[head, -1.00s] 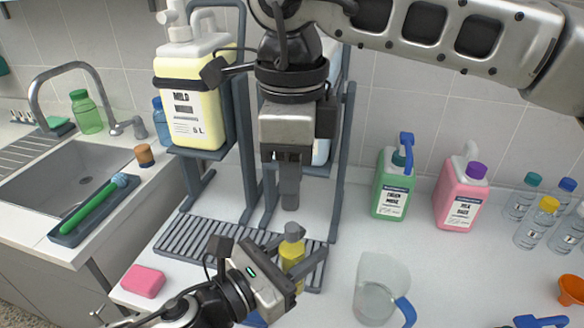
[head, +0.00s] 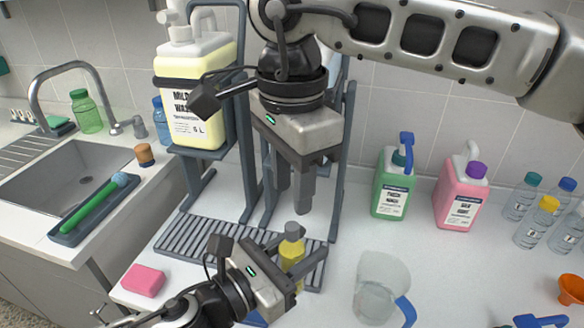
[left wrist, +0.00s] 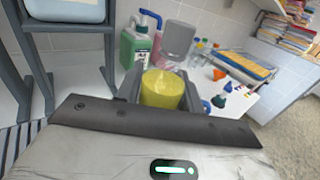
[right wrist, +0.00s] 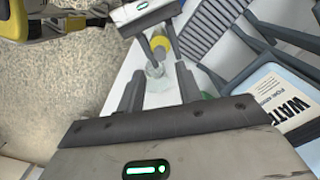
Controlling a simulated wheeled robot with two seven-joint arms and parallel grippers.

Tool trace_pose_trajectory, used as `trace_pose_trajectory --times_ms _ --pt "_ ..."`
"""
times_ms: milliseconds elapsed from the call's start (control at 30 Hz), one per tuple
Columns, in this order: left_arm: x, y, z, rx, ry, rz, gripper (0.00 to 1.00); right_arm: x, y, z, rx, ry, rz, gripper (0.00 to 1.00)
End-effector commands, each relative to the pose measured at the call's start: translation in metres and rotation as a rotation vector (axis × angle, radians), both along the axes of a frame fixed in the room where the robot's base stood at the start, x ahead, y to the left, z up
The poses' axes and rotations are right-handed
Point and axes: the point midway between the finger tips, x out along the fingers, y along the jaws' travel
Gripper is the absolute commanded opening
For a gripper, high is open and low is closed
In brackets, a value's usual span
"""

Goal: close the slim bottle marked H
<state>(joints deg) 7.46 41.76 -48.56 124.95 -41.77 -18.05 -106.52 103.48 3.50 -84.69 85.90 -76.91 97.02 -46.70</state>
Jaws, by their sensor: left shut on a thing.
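The rack (head: 190,240) carries a MILD jug (head: 195,120) on its raised stand. A clear jug with a blue handle (head: 378,290) stands right of the bottle. Green (head: 392,190) and pink (head: 460,200) containers stand behind. A pink sponge (head: 143,281) lies left.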

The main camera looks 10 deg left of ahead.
Motion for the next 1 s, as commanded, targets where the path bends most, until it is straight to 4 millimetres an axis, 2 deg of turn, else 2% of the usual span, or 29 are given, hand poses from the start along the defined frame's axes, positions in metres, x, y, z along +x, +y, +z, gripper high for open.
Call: trace_pose_trajectory --times_ms 200,400,800,933,1000 --pt "0.0 0.0 0.001 -0.001 -0.001 0.0 0.0 0.0 -0.001 -0.036 -0.001 0.002 0.0 0.35" --pt "0.0 0.0 0.001 -0.001 -0.001 0.0 0.0 0.0 0.0 -0.058 0.0 0.0 -0.001 0.35" --pt "0.0 0.0 0.001 -0.001 -0.001 0.0 0.0 0.0 0.0 -0.064 0.001 -0.001 -0.001 0.35" --pt "0.0 0.0 0.001 -0.001 -0.001 0.0 0.0 0.0 0.0 -0.064 0.001 -0.001 -0.001 0.0" --pt "0.0 0.0 0.001 -0.001 -0.001 0.0 0.0 0.0 0.0 -0.064 0.001 -0.001 -0.001 0.0"
